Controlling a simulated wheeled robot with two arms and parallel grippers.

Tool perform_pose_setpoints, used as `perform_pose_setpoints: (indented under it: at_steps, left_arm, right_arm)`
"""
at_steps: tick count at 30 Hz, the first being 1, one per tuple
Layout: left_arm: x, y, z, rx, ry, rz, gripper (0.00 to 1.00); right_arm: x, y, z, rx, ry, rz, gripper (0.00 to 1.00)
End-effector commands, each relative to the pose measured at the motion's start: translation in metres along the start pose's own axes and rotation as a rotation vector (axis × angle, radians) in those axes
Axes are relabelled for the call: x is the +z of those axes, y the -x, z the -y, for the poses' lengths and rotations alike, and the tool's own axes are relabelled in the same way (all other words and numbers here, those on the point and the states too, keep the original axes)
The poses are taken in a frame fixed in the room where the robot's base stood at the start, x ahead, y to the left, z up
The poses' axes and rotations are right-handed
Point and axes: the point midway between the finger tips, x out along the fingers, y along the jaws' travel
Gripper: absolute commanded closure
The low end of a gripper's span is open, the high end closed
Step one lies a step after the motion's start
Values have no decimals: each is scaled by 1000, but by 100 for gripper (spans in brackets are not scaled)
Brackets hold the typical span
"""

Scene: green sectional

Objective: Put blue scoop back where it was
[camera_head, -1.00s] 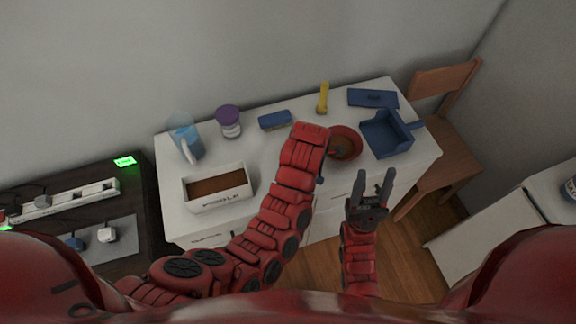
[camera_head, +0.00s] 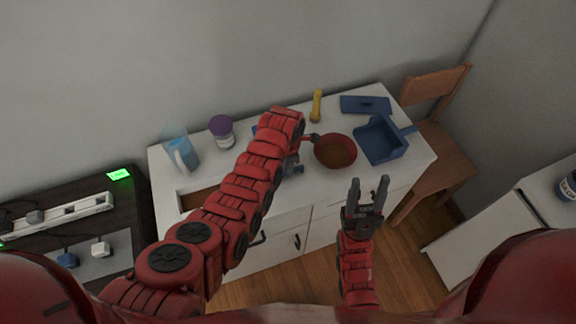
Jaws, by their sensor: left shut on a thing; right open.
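My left gripper is mostly hidden behind its own red arm (camera_head: 270,165), over the middle of the white cabinet. It is shut on a small blue thing (camera_head: 293,168), seemingly the blue scoop, of which only a piece shows below the arm's end.
On the white cabinet (camera_head: 222,168) stand a blue pitcher (camera_head: 180,150), a purple-lidded jar (camera_head: 222,131), a yellow thing (camera_head: 316,105), a flat blue piece (camera_head: 365,105) and a blue open tray with a handle (camera_head: 380,142). A wooden chair (camera_head: 438,150) stands right.

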Motion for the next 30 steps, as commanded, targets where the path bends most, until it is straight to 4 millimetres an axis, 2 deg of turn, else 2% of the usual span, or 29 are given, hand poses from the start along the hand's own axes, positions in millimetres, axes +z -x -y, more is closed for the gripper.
perform_pose_setpoints:
  at_steps: [10,15,16,20,30]
  left_arm:
    - [0,-4,0,1,1,2,100]
    - [0,-9,0,0,1,1,100]
    - [0,-8,0,0,1,1,71]
    - [0,-7,0,0,1,1,48]
    - [0,-4,0,0,1,1,46]
  right_arm:
    - [0,-2,0,0,0,0,50]
    - [1,4,0,0,0,0,50]
    - [0,2,0,0,0,0,50]
    - [0,2,0,0,0,0,50]
    - [0,-1,0,0,0,0,50]
